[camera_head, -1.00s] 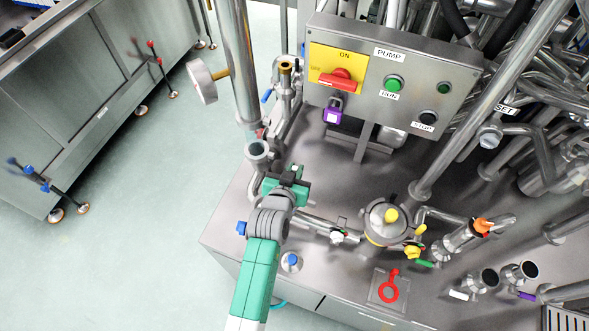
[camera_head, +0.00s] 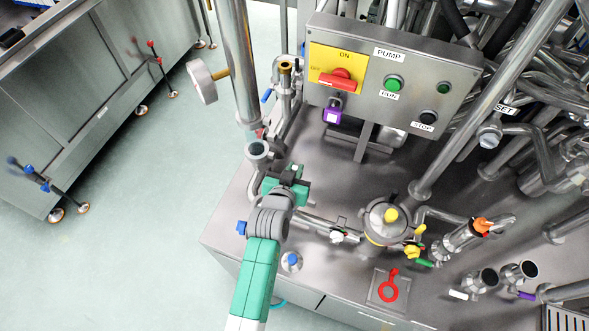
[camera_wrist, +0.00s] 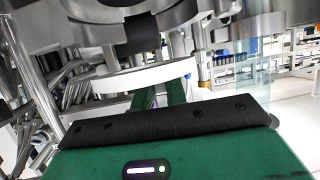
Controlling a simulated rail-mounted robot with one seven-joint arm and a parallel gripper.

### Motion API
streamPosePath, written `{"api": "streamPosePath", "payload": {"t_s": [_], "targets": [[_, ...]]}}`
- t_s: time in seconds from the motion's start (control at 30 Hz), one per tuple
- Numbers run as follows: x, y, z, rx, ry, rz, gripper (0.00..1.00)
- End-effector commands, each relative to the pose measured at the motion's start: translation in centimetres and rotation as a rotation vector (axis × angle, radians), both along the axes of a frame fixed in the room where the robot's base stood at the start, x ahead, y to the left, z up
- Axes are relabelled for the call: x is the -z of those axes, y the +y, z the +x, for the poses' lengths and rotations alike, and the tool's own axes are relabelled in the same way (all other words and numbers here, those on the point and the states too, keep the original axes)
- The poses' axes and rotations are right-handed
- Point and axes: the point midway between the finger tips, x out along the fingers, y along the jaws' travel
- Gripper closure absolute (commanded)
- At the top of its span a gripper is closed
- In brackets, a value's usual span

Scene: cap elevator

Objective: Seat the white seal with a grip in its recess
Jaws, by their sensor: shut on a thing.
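In the wrist view, a white disc (camera_wrist: 145,77), which looks like the seal, sits at the ends of my gripper's green fingers (camera_wrist: 165,92). It is seen nearly edge-on, slightly tilted, under a dark cylinder (camera_wrist: 148,36) and grey metal parts. I cannot tell whether it touches them. Its grip is hidden or not distinguishable. In the head view, my gripper (camera_head: 288,183) is at the left part of the steel bench, just right of and below an open steel pipe end (camera_head: 258,150). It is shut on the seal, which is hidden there. I cannot make out the recess.
The pump control box (camera_head: 390,85) stands behind my gripper. A lidded vessel (camera_head: 386,220) and a red ring (camera_head: 388,288) are to the right. A blue-topped fitting (camera_head: 292,261) is close to my arm.

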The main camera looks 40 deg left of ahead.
Motion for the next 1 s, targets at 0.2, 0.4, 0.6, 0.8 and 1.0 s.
{"api": "streamPosePath", "payload": {"t_s": [0.2,0.4,0.6,0.8,1.0], "targets": [[0.1,0.0,0.0,0.000,0.000,0.000,1.00],[0.4,0.0,0.0,0.000,0.000,0.000,1.00],[0.7,0.0,0.0,0.000,0.000,0.000,1.00],[1.0,0.0,0.0,0.000,0.000,0.000,1.00],[1.0,0.0,0.0,0.000,0.000,0.000,1.00]]}}
